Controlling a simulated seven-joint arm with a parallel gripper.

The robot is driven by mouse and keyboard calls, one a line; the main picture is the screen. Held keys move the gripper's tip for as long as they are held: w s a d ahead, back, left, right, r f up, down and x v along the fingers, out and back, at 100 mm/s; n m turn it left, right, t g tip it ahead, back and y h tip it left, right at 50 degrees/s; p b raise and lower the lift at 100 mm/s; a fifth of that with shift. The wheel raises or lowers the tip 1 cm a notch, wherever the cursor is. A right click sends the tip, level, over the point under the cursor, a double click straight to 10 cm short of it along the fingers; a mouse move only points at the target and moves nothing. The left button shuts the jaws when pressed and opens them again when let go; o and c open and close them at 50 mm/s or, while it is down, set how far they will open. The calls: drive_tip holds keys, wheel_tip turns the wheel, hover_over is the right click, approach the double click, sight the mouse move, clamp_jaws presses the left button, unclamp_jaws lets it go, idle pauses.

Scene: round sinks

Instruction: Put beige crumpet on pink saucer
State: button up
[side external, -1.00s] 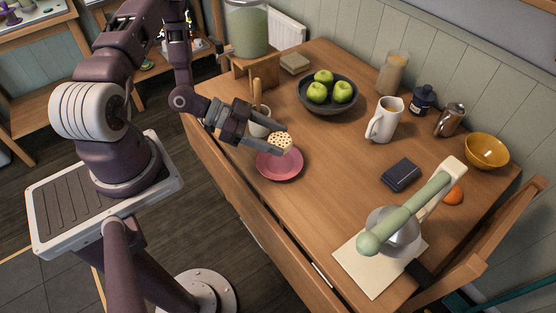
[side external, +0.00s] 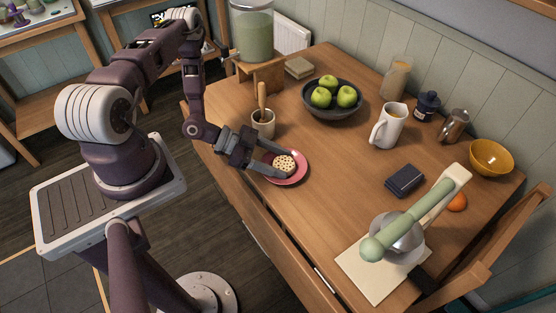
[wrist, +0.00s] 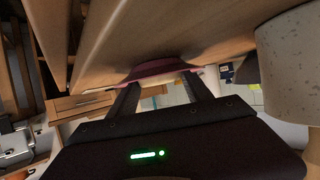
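The beige crumpet (side external: 284,162), round and dotted with holes, lies on the pink saucer (side external: 301,164) near the table's front left edge. My gripper (side external: 283,166) is low at the saucer, with one finger on each side of the crumpet. The fingers look spread, with a gap beside the crumpet. In the wrist view the two fingers of my gripper (wrist: 163,92) are wide apart below the saucer's dark pink edge (wrist: 160,69).
A beige cup with a wooden-handled tool (side external: 263,122) stands just behind the gripper. A dark bowl of green apples (side external: 332,101), a white mug (side external: 388,127), a dark blue folded item (side external: 404,180) and a green mixer (side external: 410,216) stand farther off. The table right of the saucer is clear.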

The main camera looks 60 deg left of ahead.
drive_tip(key=shift+s+a, duration=0.15)
drive_tip(key=v, duration=1.1)
drive_tip(key=shift+r, duration=0.3)
drive_tip(key=w+a+r+n+g+y, duration=0.1)
drive_tip(key=w+a+r+g+y, duration=0.2)
drive_tip(key=w+a+r+y, duration=0.8)
drive_tip(key=s+d+r+n+y, duration=0.2)
drive_tip(key=d+r+n, duration=0.15)
drive_tip(key=r, duration=0.95)
drive_tip(key=s+d+r+n+h, duration=0.2)
drive_tip(key=s+d+r, duration=0.2)
drive_tip(key=s+d, duration=0.5)
drive_tip(key=s+d+r+n+h, duration=0.2)
drive_tip(key=s+d+r, duration=0.2)
drive_tip(key=s+d, duration=0.6)
drive_tip(key=shift+g, duration=0.4)
